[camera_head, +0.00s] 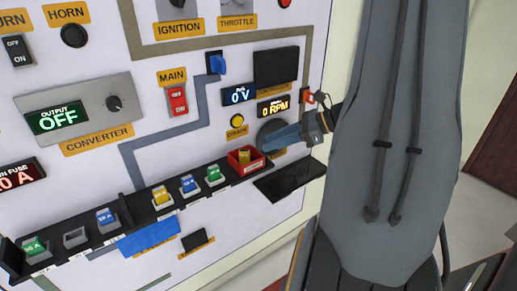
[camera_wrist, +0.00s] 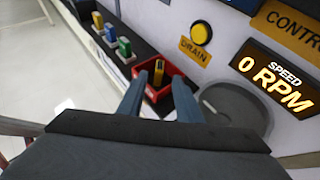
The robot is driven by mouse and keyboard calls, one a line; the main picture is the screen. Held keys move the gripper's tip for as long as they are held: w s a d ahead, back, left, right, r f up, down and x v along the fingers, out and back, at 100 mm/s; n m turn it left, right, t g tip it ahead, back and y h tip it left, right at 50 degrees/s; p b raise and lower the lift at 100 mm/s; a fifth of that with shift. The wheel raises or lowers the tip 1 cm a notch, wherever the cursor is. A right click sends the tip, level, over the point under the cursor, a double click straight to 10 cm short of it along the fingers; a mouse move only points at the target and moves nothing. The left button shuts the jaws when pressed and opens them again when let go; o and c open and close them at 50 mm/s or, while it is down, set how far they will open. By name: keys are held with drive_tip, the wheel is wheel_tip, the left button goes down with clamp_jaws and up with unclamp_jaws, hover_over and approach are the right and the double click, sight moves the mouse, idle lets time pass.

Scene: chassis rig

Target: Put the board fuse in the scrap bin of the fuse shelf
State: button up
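The red scrap bin (camera_head: 246,168) stands at the right end of the black fuse shelf (camera_head: 140,213). A yellow fuse (camera_head: 244,155) stands in it; in the wrist view the same yellow fuse (camera_wrist: 157,75) is inside the red bin (camera_wrist: 181,70). My gripper (camera_head: 268,147) is just right of the bin in the head view. In the wrist view my gripper (camera_wrist: 157,92) has its two blue-grey fingers apart, with nothing between their tips, and the bin lies just beyond them. I cannot tell whether the fuse touches the bin floor.
Yellow (camera_head: 161,196), blue (camera_head: 188,184) and green (camera_head: 214,174) fuses stand on the shelf left of the bin. An empty socket (camera_head: 75,237) is further left. A blue plug-like piece (camera_head: 217,65) is on the panel above. A black ledge (camera_head: 290,180) juts out below my gripper.

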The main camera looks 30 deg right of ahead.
drive_tip(key=s+a+f+n+g+h, duration=0.2)
drive_tip(key=s+a+n+g+h, duration=0.1)
drive_tip(key=a+n, duration=0.8)
drive_tip(key=s+a+f+n+g+h, duration=0.1)
drive_tip(key=s+a+n+g+h, duration=0.3)
drive_tip(key=a+n, duration=0.6)
drive_tip(key=s+n+h, duration=0.2)
drive_tip(key=s+n, duration=0.1)
drive_tip(key=n, duration=0.3)
drive_tip(key=shift+a+f+g, duration=0.3)
drive_tip(key=shift+a+f, duration=0.1)
drive_tip(key=shift+d, duration=0.1)
